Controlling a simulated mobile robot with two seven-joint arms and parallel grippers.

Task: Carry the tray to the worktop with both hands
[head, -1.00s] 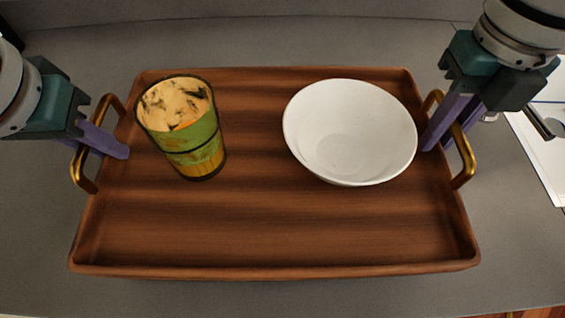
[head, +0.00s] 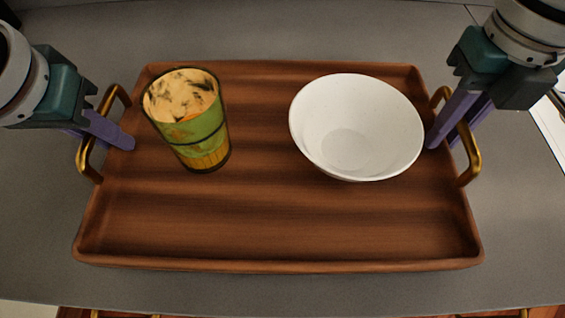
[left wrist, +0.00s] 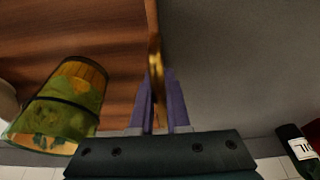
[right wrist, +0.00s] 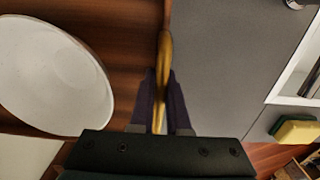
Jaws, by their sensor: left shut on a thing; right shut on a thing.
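The brown wooden tray (head: 280,225) is in the middle of the head view, over the grey worktop (head: 35,240). I cannot tell whether it touches the worktop. A green and yellow cup (head: 203,135) stands on its left part and a white bowl (head: 355,125) on its right part. My left gripper (head: 118,136) is shut on the left brass handle (head: 88,158); the left wrist view shows its fingers (left wrist: 160,105) on either side of it. My right gripper (head: 440,138) is shut on the right brass handle (head: 470,155), also seen between its fingers in the right wrist view (right wrist: 163,60).
A dark bottle (left wrist: 296,150) shows at the lower right of the left wrist view. In the right wrist view, a white sink edge (right wrist: 290,75) and a yellow-green sponge (right wrist: 296,130) lie right of the tray. Grey surface beside the tray is clear.

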